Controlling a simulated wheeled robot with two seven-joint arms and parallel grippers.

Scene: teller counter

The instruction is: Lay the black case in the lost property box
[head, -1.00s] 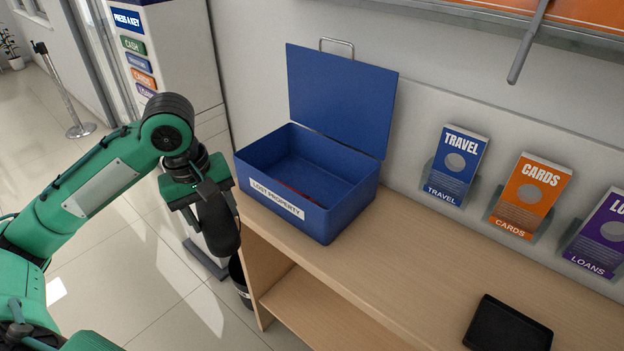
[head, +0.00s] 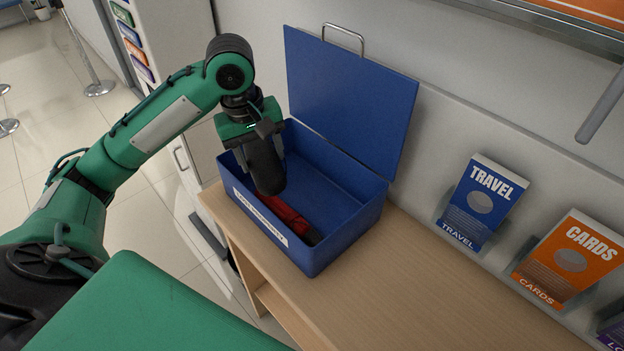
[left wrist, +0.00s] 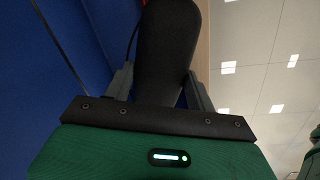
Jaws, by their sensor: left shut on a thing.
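The black case (head: 266,168) is held upright in my left gripper (head: 252,143), which is shut on it. In the head view the case's lower end hangs over the left part of the open blue lost property box (head: 342,236), at about the height of its rim. I cannot tell whether the case touches the box. The left wrist view shows the case (left wrist: 166,45) between the two fingers, with blue box surface (left wrist: 38,75) at the left. My right gripper is not in view.
A red item with dark parts (head: 288,215) lies in the box along its front wall. The box lid (head: 350,95) stands open at the back. The wooden counter (head: 410,280) is bare right of the box. Travel (head: 482,200) and cards (head: 568,258) leaflets stand along the wall.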

